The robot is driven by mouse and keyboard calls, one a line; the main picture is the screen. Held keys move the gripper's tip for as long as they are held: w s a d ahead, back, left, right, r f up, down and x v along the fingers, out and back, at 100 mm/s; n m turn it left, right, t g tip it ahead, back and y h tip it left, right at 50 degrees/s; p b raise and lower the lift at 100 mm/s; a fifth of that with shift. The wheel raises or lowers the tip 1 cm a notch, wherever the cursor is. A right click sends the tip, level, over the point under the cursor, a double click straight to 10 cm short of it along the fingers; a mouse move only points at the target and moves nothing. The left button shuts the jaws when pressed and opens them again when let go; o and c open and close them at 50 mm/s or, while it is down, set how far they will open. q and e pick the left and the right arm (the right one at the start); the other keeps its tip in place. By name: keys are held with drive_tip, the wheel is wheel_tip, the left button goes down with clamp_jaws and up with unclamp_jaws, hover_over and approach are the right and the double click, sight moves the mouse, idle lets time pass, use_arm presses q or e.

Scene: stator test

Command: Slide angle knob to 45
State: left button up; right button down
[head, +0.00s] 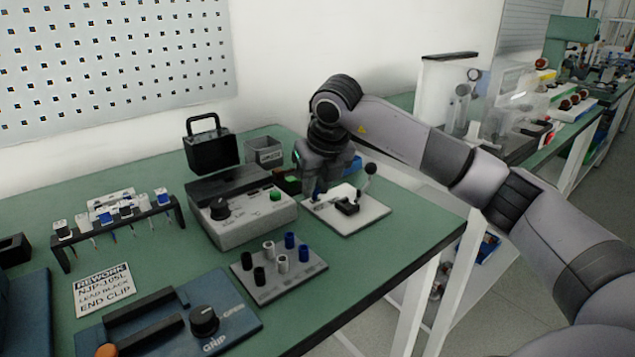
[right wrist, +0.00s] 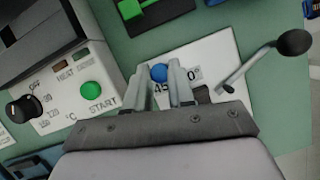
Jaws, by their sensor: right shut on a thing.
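The angle knob is a small blue knob (right wrist: 159,72) in the right wrist view, between my right gripper's fingers (right wrist: 160,82). My right gripper is shut on it. The knob belongs to a white plate fixture (right wrist: 217,52) with a black-ball lever (right wrist: 290,43). In the head view my right gripper (head: 316,192) reaches down at the left rear of this fixture (head: 370,217) and hides the knob. My left gripper is not in view.
A grey heater box (head: 240,232) with a dial and green START button stands just left of the fixture. A peg block (head: 300,278), a blue-grey crimp base (head: 240,315) and a wire rack (head: 120,228) lie farther left. The table edge is close on the right.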

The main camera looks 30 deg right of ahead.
drive_tip(key=c, duration=1)
unclamp_jaws()
drive_tip(key=shift+a, duration=0.25)
drive_tip(key=shift+o, duration=0.2)
drive_tip(key=shift+r, duration=0.1)
drive_tip(key=v, duration=0.7)
drive_tip(key=shift+p, duration=0.45)
